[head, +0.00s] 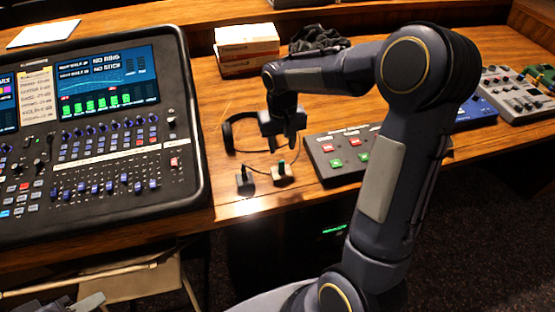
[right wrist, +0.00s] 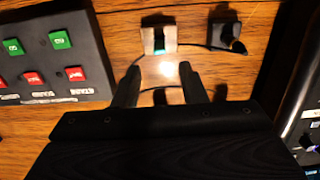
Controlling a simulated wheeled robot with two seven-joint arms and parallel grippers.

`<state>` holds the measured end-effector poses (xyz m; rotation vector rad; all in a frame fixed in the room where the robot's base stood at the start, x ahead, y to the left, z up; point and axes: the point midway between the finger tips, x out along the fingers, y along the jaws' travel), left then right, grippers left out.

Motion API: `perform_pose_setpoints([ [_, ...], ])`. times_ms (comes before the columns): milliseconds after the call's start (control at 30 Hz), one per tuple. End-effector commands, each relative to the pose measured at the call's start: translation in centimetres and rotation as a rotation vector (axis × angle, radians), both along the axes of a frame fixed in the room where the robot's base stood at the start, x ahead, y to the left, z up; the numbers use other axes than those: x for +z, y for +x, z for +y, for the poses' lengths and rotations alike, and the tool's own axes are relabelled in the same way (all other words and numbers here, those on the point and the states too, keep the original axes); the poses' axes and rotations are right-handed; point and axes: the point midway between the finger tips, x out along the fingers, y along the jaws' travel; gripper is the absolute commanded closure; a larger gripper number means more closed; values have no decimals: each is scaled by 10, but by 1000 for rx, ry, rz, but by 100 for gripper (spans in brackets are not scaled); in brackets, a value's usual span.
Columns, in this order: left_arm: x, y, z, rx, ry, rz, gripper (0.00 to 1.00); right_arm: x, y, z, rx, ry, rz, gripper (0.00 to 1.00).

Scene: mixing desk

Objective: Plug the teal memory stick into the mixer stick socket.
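The teal memory stick (head: 281,165) stands upright in a small pale holder (head: 283,175) on the desk; only its teal end shows. In the right wrist view the teal stick (right wrist: 160,46) is just beyond the fingertips, in line with the gap between them. My right gripper (head: 288,146) points down above the stick. Its two fingers are apart and nothing is between them (right wrist: 159,78). The mixer (head: 120,160) is at the left, its screen reading "NO STICK"; I cannot make out its stick socket. A grey part at the bottom left edge appears to be my left gripper (head: 88,301), mostly cut off.
A small black block (head: 244,180) with a cable stands left of the holder. Headphones (head: 227,135) lie behind it. A button box (head: 345,152) with red and green buttons is to the right. White-and-orange boxes (head: 246,45) sit behind. The desk's front edge is close.

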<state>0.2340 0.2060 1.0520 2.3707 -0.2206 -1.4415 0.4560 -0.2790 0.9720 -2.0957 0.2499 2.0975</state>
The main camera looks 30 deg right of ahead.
Motion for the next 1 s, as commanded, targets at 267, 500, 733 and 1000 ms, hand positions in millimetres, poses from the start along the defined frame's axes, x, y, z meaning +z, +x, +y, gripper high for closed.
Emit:
perform_pose_setpoints([
  [267, -3, 0, 0, 0, 0, 0, 64, -3, 0, 0, 0, 1, 0, 62],
  [500, -20, 0, 0, 0, 0, 0, 64, -24, 0, 0, 0, 1, 0, 62],
  [733, -47, 0, 0, 0, 0, 0, 64, -58, 0, 0, 0, 1, 1, 62],
  [1000, -68, 0, 0, 0, 0, 0, 64, -87, 0, 0, 1, 1, 0, 62],
])
